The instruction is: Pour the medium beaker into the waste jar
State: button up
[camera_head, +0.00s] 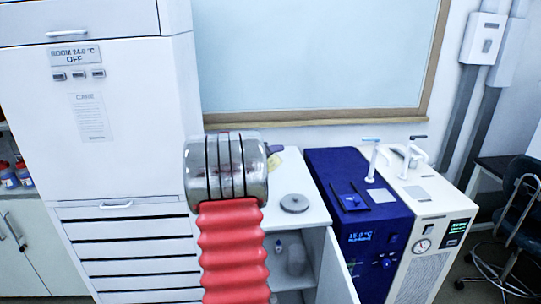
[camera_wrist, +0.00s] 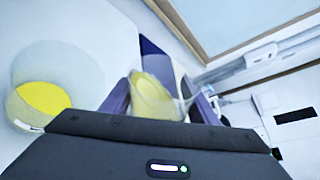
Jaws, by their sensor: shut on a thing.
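My gripper (camera_wrist: 162,99) shows in the wrist view with its two purple fingers closed on a clear beaker (camera_wrist: 152,92) that has yellow liquid in it. The beaker looks tilted in this view, but I cannot tell its true tilt. To the left in the wrist view stands a larger clear round vessel (camera_wrist: 60,66) with yellow at its bottom and a small white label; it may be the waste jar. It is apart from the held beaker. In the head view my wrist hides most of the gripper; only a bit of purple and yellow shows beside it.
A white cabinet top (camera_head: 309,219) lies beyond my arm, with a grey round plate (camera_head: 294,203) on it and its door open below. A blue unit (camera_head: 362,199) and a white unit (camera_head: 431,212) stand to the right. A tall white cabinet (camera_head: 125,140) stands left.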

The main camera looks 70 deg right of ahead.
dwell(0.3)
jog(key=shift+r+n, duration=0.1)
jog(key=shift+n, duration=0.3)
jog(key=shift+n+g, duration=0.4)
jog(key=shift+r+n+g, duration=0.1)
jog(key=shift+n+g, duration=0.2)
jog(key=shift+n, duration=0.1)
dwell(0.5)
jog(key=shift+r+n, duration=0.1)
jog(key=shift+n, duration=0.3)
